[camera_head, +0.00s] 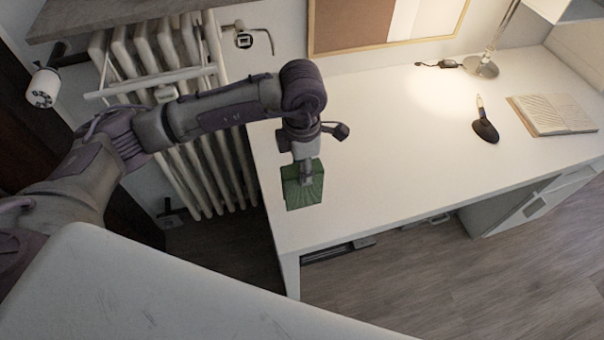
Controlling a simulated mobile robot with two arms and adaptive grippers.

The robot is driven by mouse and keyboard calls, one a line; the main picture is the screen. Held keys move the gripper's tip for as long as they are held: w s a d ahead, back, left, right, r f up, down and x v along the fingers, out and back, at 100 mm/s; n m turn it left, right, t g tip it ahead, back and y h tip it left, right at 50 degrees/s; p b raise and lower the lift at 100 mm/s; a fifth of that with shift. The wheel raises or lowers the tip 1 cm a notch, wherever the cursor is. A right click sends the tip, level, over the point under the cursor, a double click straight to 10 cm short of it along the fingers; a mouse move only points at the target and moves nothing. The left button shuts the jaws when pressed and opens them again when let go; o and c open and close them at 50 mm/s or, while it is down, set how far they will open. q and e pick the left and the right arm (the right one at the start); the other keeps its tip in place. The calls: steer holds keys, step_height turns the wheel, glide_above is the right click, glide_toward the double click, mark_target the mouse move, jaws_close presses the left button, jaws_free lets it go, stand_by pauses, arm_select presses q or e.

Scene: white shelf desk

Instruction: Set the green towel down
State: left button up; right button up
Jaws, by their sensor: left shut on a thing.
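The green towel (304,194) is a small green block-like shape over the left end of the white desk (370,190). My left gripper (306,180) points down at it and is shut on it. The upper middle of the towel is partly hidden by the gripper. I cannot tell whether the towel touches the desk top or hangs just above it. My right gripper is not in view.
A dark pen holder (485,131) with a pen, an open book (556,114) and a lamp (481,67) stand on the desk's right part. The desk's middle is clear. A white radiator (215,160) is left of the desk.

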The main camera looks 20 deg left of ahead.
arm_select(q)
step_height(320, 180, down, 4)
steer(key=shift+p, duration=0.5)
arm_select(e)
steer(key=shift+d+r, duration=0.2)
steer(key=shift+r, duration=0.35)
arm_select(q)
steer(key=shift+f, duration=0.2)
steer(key=o, duration=0.9)
steer(key=shift+r, duration=0.1)
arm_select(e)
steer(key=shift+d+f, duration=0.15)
arm_select(q)
steer(key=shift+r, duration=0.1)
